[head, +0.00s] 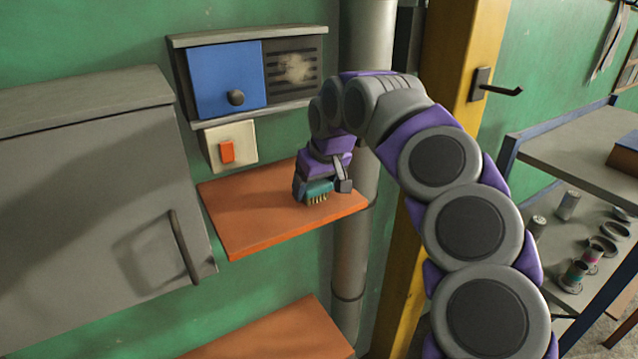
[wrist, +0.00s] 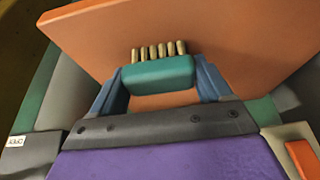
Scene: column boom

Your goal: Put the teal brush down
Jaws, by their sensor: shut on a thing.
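The teal brush (head: 317,188) is at the right part of the upper orange shelf (head: 240,222), its tan bristles pointing down. My gripper (head: 322,186) is shut on the brush from above. In the wrist view the brush (wrist: 160,73) sits between the two blue-grey fingers of my gripper (wrist: 158,85), with its bristles towards the orange shelf (wrist: 225,45). I cannot tell whether the bristles touch the shelf. Part of the brush is hidden by the fingers in the head view.
A switch box (head: 227,151) and a blue panel with a knob (head: 225,80) are above the shelf. A grey cabinet (head: 90,190) stands left, a pipe (head: 352,240) and yellow column (head: 450,60) right. A lower orange shelf (head: 280,335) is below. The upper shelf's left part is clear.

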